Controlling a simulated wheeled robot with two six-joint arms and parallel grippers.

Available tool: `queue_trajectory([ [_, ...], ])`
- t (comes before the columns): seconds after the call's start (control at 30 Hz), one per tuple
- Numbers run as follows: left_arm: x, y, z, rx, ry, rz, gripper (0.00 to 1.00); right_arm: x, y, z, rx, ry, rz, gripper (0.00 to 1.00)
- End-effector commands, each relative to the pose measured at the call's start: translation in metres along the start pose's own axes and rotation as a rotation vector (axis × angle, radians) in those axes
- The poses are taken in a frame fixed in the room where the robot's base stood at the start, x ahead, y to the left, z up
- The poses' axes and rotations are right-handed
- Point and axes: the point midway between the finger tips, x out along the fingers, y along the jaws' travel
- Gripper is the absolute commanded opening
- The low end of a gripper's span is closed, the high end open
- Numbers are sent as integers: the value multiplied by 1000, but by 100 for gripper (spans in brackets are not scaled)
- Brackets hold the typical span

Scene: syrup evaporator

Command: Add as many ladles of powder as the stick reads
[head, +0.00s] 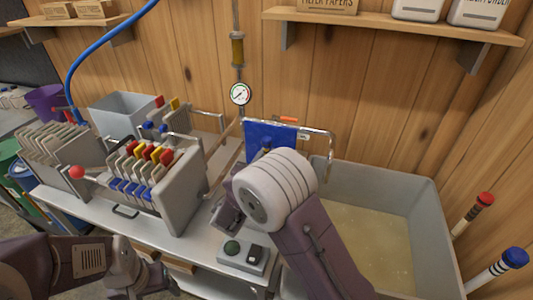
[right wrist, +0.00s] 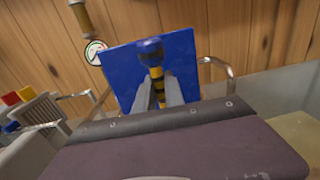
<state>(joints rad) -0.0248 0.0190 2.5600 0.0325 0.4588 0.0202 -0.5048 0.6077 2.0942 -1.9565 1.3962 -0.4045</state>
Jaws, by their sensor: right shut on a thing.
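My right gripper (right wrist: 158,92) is shut on a banded stick (right wrist: 157,74) with a dark blue cap and yellow and black bands. In the right wrist view the stick stands in front of a blue panel (right wrist: 118,68); its lower part is hidden. In the head view my wrist hides most of the right gripper. The grey tub (head: 398,190) at the right holds cloudy yellowish liquid (head: 372,238). A white powder container (head: 478,14) stands on the shelf, cut off by the frame. My left arm is low at the left; its fingertips are not clear. I see no ladle.
A filter press with several plates (head: 140,168) stands on the bench left of my right arm. A pressure gauge (head: 240,94) hangs on the wooden wall. A red-capped stick (head: 478,208) and a blue-capped stick (head: 505,264) stand right of the tub. A button box (head: 243,256) is in front.

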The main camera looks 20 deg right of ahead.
Motion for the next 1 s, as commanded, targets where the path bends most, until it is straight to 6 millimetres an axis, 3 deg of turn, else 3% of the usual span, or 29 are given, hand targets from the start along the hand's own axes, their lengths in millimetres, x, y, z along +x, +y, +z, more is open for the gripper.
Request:
queue_trajectory([
  [0.03,11,0,1,0,0,0,74,0,0,-12,0,0,0,0],
  [0.6,68,-1,7,0,0,0,74,0,0,-80,0,0,0,0],
  [1.0,72,-1,7,0,0,0,74,0,0,-87,-3,5,0,0],
])
